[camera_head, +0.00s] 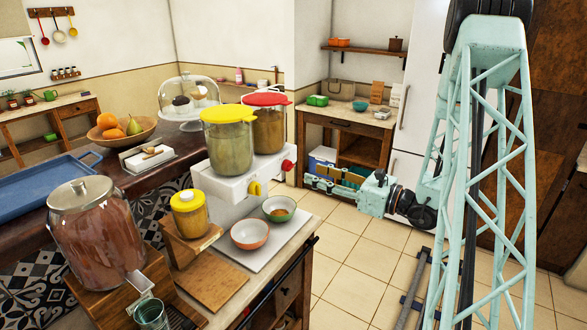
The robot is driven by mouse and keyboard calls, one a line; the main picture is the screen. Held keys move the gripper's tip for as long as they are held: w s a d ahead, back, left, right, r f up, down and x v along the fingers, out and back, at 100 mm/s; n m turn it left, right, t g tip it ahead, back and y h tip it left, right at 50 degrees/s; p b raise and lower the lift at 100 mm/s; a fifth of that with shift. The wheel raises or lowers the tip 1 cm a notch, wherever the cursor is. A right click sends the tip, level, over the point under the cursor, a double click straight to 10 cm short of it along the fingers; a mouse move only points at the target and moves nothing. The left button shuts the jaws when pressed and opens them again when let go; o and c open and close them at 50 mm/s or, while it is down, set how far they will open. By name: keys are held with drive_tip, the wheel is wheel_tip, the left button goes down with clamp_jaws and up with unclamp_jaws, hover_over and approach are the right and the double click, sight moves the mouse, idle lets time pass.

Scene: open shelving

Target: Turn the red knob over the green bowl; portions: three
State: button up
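A white dispenser (228,186) stands on the counter with two clear containers, one yellow-lidded and one red-lidded. The red knob (287,165) is on its right front, under the red-lidded container (267,125), which holds brown contents. The green bowl (289,203) sits on a pale mat below and holds some brown food.
A yellow knob (255,188) and an orange bowl (249,234), seemingly empty, are left of the red knob and green bowl. A yellow jar (189,214), a large lidded drink jar (95,235) and a glass (151,315) stand further left. The tiled floor is mostly clear.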

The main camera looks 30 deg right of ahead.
sight(292, 166)
drive_tip(key=shift+b+x, duration=0.3)
drive_tip(key=shift+x, duration=4.5)
drive_tip(key=shift+c, duration=0.5)
drive_tip(key=c, duration=0.7)
